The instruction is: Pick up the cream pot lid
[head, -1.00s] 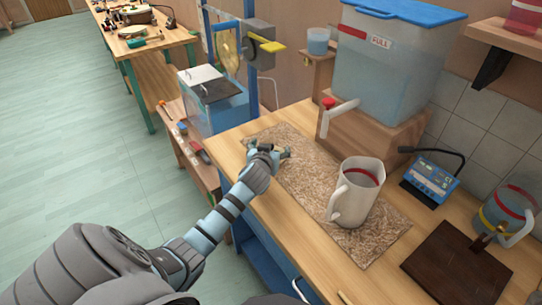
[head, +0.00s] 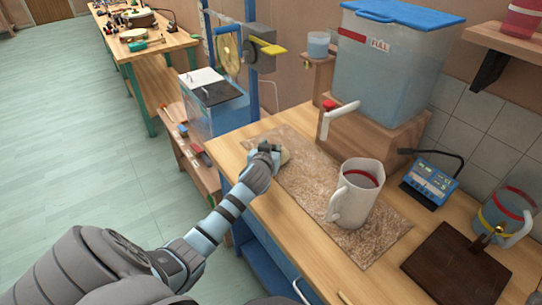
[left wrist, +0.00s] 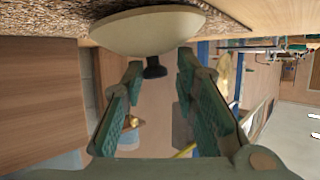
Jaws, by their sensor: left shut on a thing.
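The cream pot lid (head: 285,157) lies at the far left end of the speckled brown mat on the bench, mostly hidden behind my left gripper (head: 270,150). In the left wrist view the lid (left wrist: 150,30) shows as a shallow cream dome with a dark knob (left wrist: 154,68). The picture there is turned over, with the mat at the top. My left gripper (left wrist: 155,75) has its teal-padded fingers on either side of the knob and is shut on the lid by it. The lid appears at or close to the mat. My right gripper is not in view.
A white jug (head: 354,195) stands on the mat (head: 318,185), right of the gripper. Behind are a water tank (head: 395,75) on a wooden block (head: 360,140) and its tap. A blue meter (head: 432,180) and dark board (head: 455,265) are to the right.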

